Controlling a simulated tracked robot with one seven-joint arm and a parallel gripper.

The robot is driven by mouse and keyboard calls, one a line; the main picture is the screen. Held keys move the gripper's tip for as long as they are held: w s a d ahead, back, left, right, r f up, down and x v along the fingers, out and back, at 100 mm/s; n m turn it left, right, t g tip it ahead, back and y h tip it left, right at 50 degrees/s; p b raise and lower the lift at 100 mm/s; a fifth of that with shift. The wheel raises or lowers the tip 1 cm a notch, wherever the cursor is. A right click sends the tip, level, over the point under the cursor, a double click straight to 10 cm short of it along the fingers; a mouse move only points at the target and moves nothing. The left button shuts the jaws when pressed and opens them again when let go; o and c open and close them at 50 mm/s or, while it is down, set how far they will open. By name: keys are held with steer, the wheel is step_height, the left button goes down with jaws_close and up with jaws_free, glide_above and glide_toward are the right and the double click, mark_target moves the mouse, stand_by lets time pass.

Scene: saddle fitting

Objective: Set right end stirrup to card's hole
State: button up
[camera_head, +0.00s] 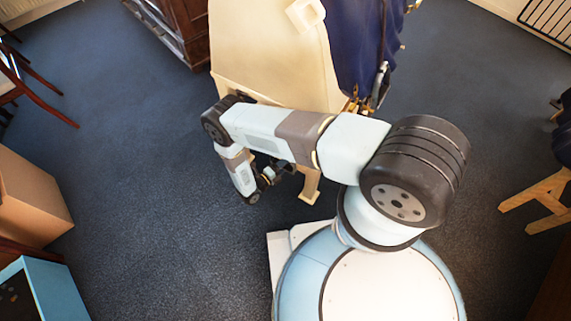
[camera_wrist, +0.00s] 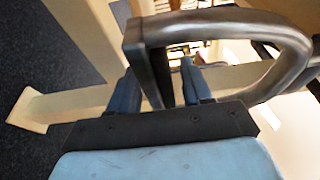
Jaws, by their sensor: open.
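A stirrup (camera_wrist: 235,30), a thick shiny metal loop with a dark flat bar, fills the upper part of the wrist view. My gripper (camera_wrist: 160,88) is open. Its two blue-grey fingers stand on either side of the stirrup's dark bar, and I cannot tell whether they touch it. In the head view my gripper (camera_head: 268,177) is a small dark shape by the pale stand's lower front, mostly behind my wrist. Metal and brass fittings (camera_head: 378,88) hang at the edge of the blue cloth. I cannot make out the card or its hole.
A large cream stand (camera_head: 275,60) carries a dark blue cloth (camera_head: 358,40); its foot (camera_wrist: 28,110) shows in the wrist view. A cardboard box (camera_head: 30,195) and a blue box (camera_head: 40,290) are at the left. A wooden trestle (camera_head: 540,200) stands at the right. Floor between is clear.

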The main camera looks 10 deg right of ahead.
steer(key=shift+w+d, duration=0.1)
steer(key=shift+d, duration=0.05)
jaws_close()
stand_by(0.4)
